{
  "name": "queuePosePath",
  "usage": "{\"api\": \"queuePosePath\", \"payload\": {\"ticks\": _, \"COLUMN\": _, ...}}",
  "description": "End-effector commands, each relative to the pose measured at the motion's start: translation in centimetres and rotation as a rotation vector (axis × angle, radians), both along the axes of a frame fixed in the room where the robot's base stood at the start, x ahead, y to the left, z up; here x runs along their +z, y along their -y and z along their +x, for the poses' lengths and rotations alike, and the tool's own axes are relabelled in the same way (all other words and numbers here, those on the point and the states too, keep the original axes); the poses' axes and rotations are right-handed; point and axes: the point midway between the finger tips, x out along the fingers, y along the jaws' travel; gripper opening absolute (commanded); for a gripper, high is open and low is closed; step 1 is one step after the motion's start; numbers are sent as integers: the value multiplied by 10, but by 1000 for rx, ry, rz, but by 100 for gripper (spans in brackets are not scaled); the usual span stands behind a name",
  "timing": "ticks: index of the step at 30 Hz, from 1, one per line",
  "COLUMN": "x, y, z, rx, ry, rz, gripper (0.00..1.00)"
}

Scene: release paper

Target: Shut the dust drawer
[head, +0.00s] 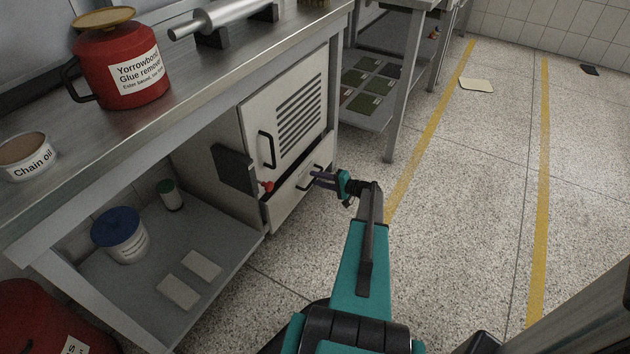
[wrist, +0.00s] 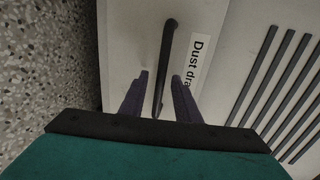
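The dust drawer (head: 290,203) is the pale lower front of the cabinet under the bench. A dark gap shows along its top edge, so it appears to stand partly out. Its black bar handle (head: 305,183) is beside my gripper (head: 322,180). There the handle (wrist: 167,50) runs between the two purple fingers of my gripper (wrist: 160,82). The fingers are apart, with space on both sides of the handle. My gripper is open and empty.
A louvred cabinet door (head: 285,105) sits above the drawer. A dark box (head: 234,168) and a red knob (head: 267,186) are at the cabinet's left side. Bench legs (head: 398,115) stand behind.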

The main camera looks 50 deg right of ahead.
Motion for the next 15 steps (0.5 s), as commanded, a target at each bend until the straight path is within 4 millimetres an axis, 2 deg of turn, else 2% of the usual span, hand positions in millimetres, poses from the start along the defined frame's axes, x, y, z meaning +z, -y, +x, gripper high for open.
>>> {"api": "queuePosePath", "payload": {"ticks": 6, "x": -2, "y": -3, "z": 12, "rx": -1, "ry": 0, "rz": 0, "gripper": 29}}
{"api": "queuePosePath", "payload": {"ticks": 15, "x": -2, "y": -3, "z": 12, "rx": -1, "ry": 0, "rz": 0, "gripper": 28}}
